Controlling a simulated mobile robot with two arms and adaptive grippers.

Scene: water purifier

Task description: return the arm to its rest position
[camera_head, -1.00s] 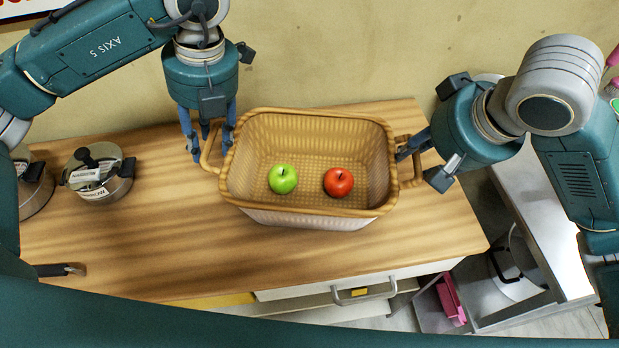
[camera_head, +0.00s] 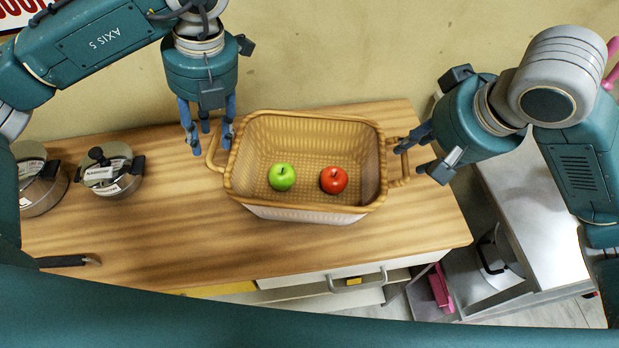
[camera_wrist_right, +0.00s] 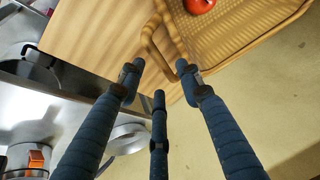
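A tan wicker basket (camera_head: 303,205) stands on the wooden counter with a green apple (camera_head: 282,177) and a red apple (camera_head: 333,180) inside. My left gripper (camera_head: 208,140) points down at the basket's left handle (camera_head: 213,152), its fingers spread and nothing held between them. My right gripper (camera_head: 418,155) is beside the right handle (camera_head: 398,165), fingers apart. In the right wrist view its fingers (camera_wrist_right: 165,80) are spread and empty, with the handle (camera_wrist_right: 152,40) just beyond the tips. The red apple (camera_wrist_right: 200,5) shows at that view's top edge.
Two metal pots (camera_head: 110,172) (camera_head: 38,180) stand at the counter's left, with a dark-handled utensil (camera_head: 65,261) in front. A wall lies behind the counter (camera_head: 170,235). A drawer handle (camera_head: 352,281) shows at the front, and a lower grey surface (camera_head: 525,200) at the right.

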